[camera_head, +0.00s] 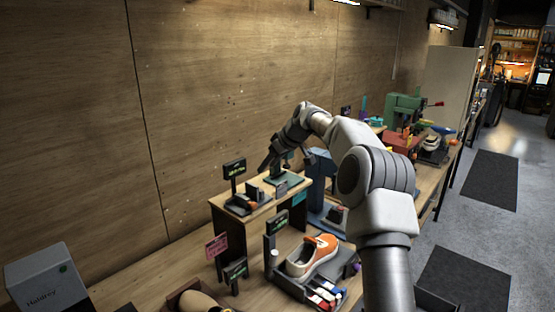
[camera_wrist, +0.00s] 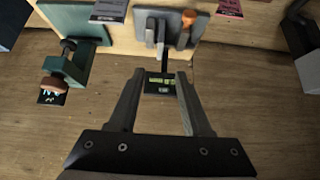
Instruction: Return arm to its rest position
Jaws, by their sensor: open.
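My gripper (camera_head: 268,164) is at the end of my raised grey-and-white arm, which reaches from the lower right over the workbench toward the wooden wall. It points down above a small raised wooden stand (camera_head: 248,215). In the wrist view my gripper (camera_wrist: 160,74) is open, its two dark fingers apart with nothing held between them. A small black display (camera_wrist: 159,86) with green digits shows beyond the gap between the fingers, apart from them as far as I can tell.
An orange-and-white sneaker (camera_head: 312,256) sits on a dark tray below the stand. A small green device (camera_head: 284,177) is near my gripper. Red and green machines (camera_head: 402,108) are farther along the bench.

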